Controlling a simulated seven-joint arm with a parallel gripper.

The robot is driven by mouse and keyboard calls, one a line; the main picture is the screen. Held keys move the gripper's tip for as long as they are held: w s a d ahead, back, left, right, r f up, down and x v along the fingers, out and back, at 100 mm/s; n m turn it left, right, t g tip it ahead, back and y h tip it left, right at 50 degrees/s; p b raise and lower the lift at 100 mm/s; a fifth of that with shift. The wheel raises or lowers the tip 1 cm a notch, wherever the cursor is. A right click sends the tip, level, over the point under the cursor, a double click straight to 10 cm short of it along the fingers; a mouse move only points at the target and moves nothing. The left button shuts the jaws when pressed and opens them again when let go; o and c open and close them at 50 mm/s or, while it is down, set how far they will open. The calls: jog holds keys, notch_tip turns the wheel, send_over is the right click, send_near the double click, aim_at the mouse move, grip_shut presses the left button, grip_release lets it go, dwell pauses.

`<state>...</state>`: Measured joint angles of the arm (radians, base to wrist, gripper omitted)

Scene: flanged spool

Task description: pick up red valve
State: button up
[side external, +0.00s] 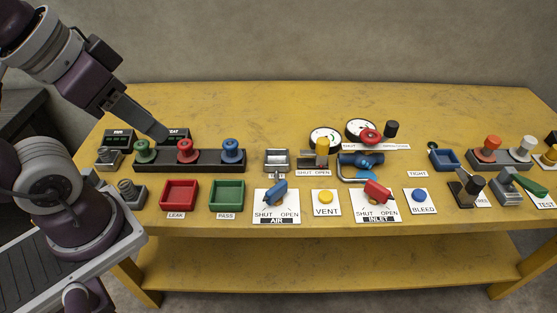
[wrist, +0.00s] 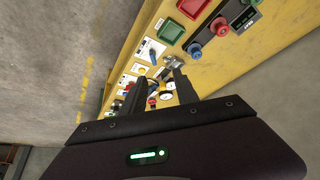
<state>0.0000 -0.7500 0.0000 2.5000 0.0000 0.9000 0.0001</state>
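A red spool-shaped valve piece (side external: 185,151) stands upright in a black rack (side external: 207,166), between a green one (side external: 145,150) and a blue one (side external: 232,149). It also shows in the wrist view (wrist: 221,28), up and right of my fingers. A red round handle (side external: 370,137) lies by the gauges further right; I cannot tell for certain which red part is the task's valve. My gripper (wrist: 157,77) is open, with nothing seen between its fingers. In the side view my gripper (side external: 160,132) is seen edge-on, up and left of the red spool, apparently above the table.
A red LEAK tray (side external: 179,209) and green PASS tray (side external: 227,209) sit in front of the rack. Small displays (side external: 118,138) stand behind it. Blue and red levers (side external: 376,191), gauges and a second rack (side external: 499,160) fill the right. The yellow table's (side external: 250,105) back strip is clear.

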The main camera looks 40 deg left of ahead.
jog(key=o, duration=1)
jog(key=m+g, duration=0.5)
jog(key=m, duration=1.2)
send_over(184, 143)
notch_tip(184, 143, down, 21)
jog(key=shift+d+f, duration=0.1)
jog(key=shift+m+g, duration=0.3)
jog(key=shift+m, duration=0.2)
notch_tip(184, 143, down, 8)
jog(key=shift+w+f, duration=0.1)
